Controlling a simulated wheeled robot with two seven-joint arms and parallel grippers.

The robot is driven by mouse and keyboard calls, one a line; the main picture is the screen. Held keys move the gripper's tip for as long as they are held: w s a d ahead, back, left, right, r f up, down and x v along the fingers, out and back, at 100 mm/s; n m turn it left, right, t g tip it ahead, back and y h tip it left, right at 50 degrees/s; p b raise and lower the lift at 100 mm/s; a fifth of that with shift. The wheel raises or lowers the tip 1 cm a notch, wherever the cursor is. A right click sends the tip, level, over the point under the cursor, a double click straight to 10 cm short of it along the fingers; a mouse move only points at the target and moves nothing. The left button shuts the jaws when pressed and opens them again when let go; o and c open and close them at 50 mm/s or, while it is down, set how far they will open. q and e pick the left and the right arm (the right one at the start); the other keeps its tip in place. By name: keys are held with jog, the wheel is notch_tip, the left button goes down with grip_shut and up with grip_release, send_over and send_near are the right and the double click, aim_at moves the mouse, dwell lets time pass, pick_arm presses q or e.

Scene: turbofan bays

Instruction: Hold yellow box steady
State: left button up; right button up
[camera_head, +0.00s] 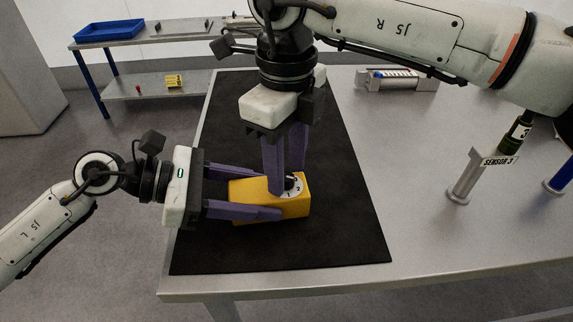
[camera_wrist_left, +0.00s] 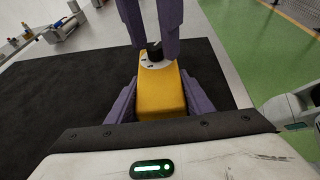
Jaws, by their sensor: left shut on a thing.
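The yellow box (camera_head: 291,206) lies on the black mat (camera_head: 330,240), with a white dial and a dark knob (camera_head: 292,184) on its top. My left gripper (camera_head: 272,197) comes in from the left and is shut on the box, one finger along each side. The box also shows between those fingers in the left wrist view (camera_wrist_left: 160,92). My right gripper (camera_head: 285,182) points down from above, its fingertips on either side of the knob (camera_wrist_left: 154,51). Whether they press on the knob cannot be made out.
The grey table (camera_head: 440,235) carries a post marked SENSOR 3 (camera_head: 464,178) at the right, a blue post (camera_head: 561,176) beyond it, and a metal fixture (camera_head: 397,79) at the back. A side bench (camera_head: 165,40) with a blue tray (camera_head: 108,30) stands behind. The front mat is clear.

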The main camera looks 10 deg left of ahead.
aim_at(287, 177)
notch_tip(287, 177, up, 12)
jog(key=shift+f, duration=0.2)
dwell(0.4)
pick_arm(q)
jog(key=o, duration=1.4)
